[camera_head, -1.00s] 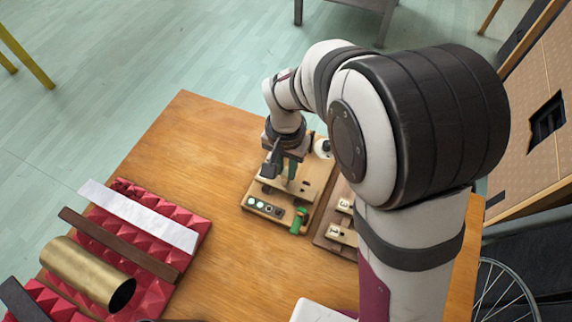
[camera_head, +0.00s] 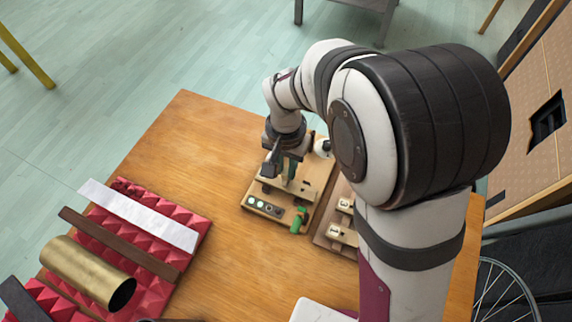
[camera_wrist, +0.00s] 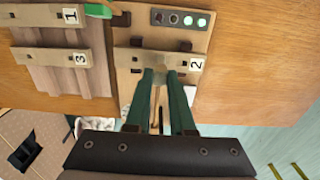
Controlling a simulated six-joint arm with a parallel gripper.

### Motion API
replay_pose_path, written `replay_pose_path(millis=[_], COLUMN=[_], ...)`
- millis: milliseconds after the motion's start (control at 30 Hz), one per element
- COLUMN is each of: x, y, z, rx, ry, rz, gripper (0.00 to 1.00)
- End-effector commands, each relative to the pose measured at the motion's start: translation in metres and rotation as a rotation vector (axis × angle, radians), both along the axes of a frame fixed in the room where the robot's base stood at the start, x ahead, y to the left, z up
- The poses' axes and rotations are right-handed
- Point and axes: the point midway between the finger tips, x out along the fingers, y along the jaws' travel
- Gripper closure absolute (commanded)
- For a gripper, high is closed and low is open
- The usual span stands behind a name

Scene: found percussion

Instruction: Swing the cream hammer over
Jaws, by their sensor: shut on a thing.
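A light wooden board (camera_head: 262,190) stands on the table, and it also shows in the wrist view (camera_wrist: 137,25). Across it runs a wooden bar with a label "2" (camera_wrist: 195,64). My gripper (camera_wrist: 160,74) has its two green fingers close together over this bar. They are shut on a small pale piece between the tips, mostly hidden by the fingers. A pale rounded part (camera_head: 322,147) sits at the board's far right end. I cannot tell whether either is the cream hammer. In the head view my gripper (camera_head: 288,178) is low over the board.
The board carries a row of small lights (camera_wrist: 188,22), two lit green, and a green part (camera_head: 298,220). A neighbouring board (camera_head: 340,228) has labels "1" and "3". Left are red foam (camera_head: 195,218), a white bar (camera_head: 140,214) and a brass tube (camera_head: 88,273). Table between is clear.

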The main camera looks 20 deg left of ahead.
Motion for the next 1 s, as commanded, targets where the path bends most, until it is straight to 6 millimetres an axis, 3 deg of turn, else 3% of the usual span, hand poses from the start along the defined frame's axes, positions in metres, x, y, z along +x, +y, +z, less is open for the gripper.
replay_pose_path(millis=[467,1000], x=[0.004,0.032], y=[0.0,0.0], z=[0.008,0.052], rx=[0.002,0.003], ry=[0.062,0.451], rz=[-0.004,-0.001], gripper=[1.0,1.0])
